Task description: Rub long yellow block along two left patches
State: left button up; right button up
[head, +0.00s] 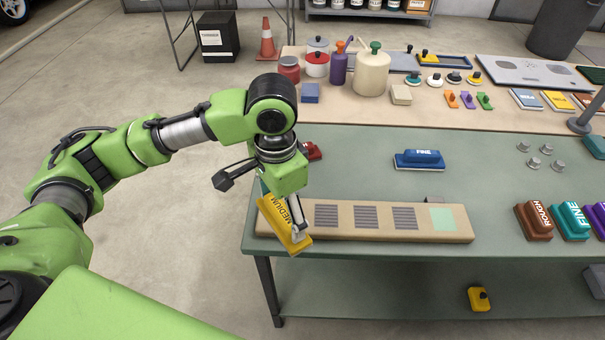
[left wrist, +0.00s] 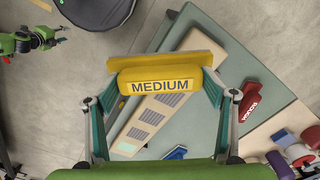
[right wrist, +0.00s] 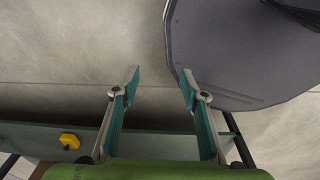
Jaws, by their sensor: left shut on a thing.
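The long yellow block (head: 284,224), labelled MEDIUM, is held in my left gripper (head: 290,207). In the left wrist view the block (left wrist: 160,82) sits between the two fingers. In the head view it is tilted and overlaps the left end of a tan board (head: 385,232); I cannot tell whether it touches. The board carries grey striped patches: a left one (head: 326,215), a middle one (head: 366,217) and a right one (head: 405,218), then a green patch (head: 442,218). My right gripper (right wrist: 161,82) is open and empty, off the table.
The board lies along the front edge of the green table (head: 350,160). A blue FINE block (head: 419,159) and a red block (head: 312,151) lie behind it. Brown (head: 533,221) and teal (head: 571,220) blocks stand right. A yellow block (head: 479,298) is on the lower shelf.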

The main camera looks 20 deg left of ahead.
pick_arm(q)
jog(key=w+d+m+p, duration=0.2)
jog(key=w+m+p, duration=0.75)
jog(key=m, duration=0.95)
pick_arm(e)
notch_tip(320, 180, up, 12)
jog(key=a+p, duration=0.1)
jog(key=p, duration=0.1)
pick_arm(q)
jog(key=f+m+b, duration=0.4)
jog(key=f, duration=0.1)
jog(key=f+m+b, duration=0.2)
jog(key=f+b, duration=0.1)
jog(key=shift+w+f, duration=0.2)
jog(key=shift+w, duration=0.1)
pick_arm(e)
notch_tip(320, 180, down, 7)
jog(key=shift+w+a+r, duration=0.15)
jog(key=shift+a+r, duration=0.05)
jog(key=shift+a, duration=0.15)
pick_arm(q)
jog(key=shift+f, duration=0.1)
pick_arm(e)
jog(key=shift+d, duration=0.2)
pick_arm(q)
jog(key=shift+f, duration=0.45)
pick_arm(e)
jog(key=shift+f, duration=0.1)
